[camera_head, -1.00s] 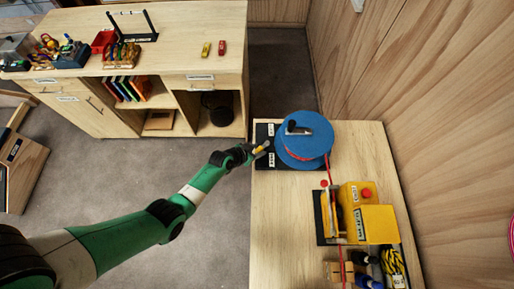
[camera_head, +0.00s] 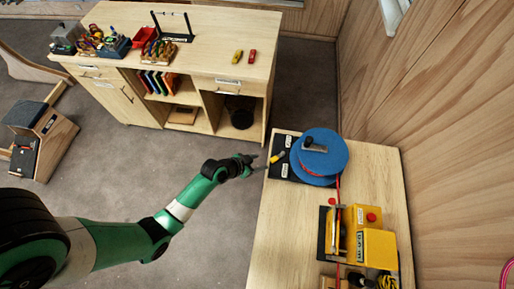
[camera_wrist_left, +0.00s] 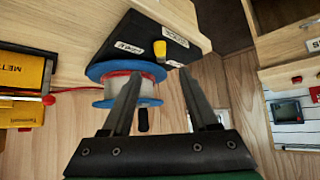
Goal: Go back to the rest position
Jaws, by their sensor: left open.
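My left gripper (camera_head: 257,165) is at the end of the green arm, at the left edge of the near table, beside the black base of the blue rope spool (camera_head: 322,153). In the left wrist view, its two fingers (camera_wrist_left: 166,105) are apart with nothing between them. The spool, with red rope wound on it, shows beyond the fingers (camera_wrist_left: 108,72). A small yellow knob (camera_head: 277,157) stands on the labelled black base, close to the fingertips; it also shows in the left wrist view (camera_wrist_left: 159,50). My right gripper is not in view.
A yellow machine (camera_head: 372,247) with a red button stands on the near table (camera_head: 274,235), and red rope runs to it from the spool. A wooden cabinet (camera_head: 205,60) with tools on top stands at the back. Grey floor lies open between them. A wooden wall bounds the right.

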